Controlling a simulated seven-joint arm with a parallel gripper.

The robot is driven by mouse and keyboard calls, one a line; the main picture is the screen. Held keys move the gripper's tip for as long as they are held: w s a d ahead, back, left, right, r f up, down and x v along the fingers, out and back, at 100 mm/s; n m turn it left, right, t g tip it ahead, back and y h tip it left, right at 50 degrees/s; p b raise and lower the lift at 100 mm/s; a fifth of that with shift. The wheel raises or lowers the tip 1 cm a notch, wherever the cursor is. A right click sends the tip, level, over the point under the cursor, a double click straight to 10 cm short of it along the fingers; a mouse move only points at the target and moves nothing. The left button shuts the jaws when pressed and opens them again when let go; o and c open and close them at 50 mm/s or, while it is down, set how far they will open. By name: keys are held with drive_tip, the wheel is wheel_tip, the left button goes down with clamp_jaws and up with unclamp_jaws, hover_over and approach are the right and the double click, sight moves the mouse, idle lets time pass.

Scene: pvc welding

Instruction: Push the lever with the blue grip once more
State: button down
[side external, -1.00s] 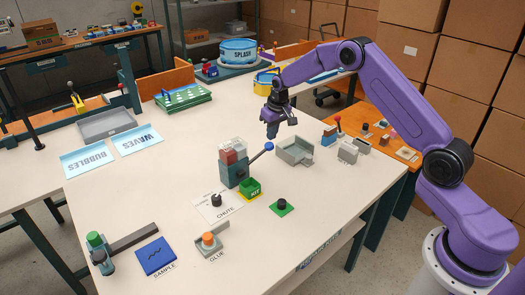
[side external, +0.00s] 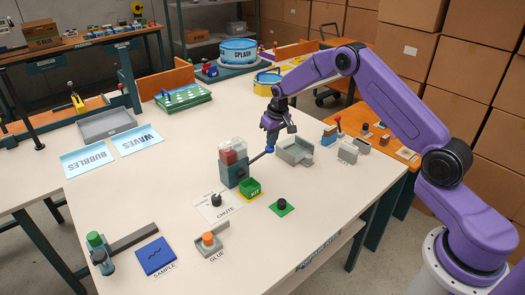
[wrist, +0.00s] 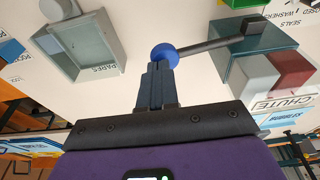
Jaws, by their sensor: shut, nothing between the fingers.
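The lever's blue grip (side external: 270,149) is a ball on the end of a dark rod that sticks out from the dark green dispenser (side external: 229,174), which has red and clear blocks on top. My gripper (side external: 271,143) is shut and empty, pointing down, with its fingertips at the blue grip. In the wrist view the blue grip (wrist: 165,54) lies right at the tips of my closed fingers (wrist: 158,70) and appears to touch them. The grip is not between the fingers. The green KIT bin (side external: 250,188) stands in front of the dispenser.
A grey open tray (side external: 296,151) stands just right of the lever; the wrist view shows it marked SPARES (wrist: 82,48). The table's middle left is clear.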

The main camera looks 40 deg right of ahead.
sight(272, 149)
drive_tip(key=shift+f, duration=2.15)
drive_tip(key=shift+r, duration=4.1)
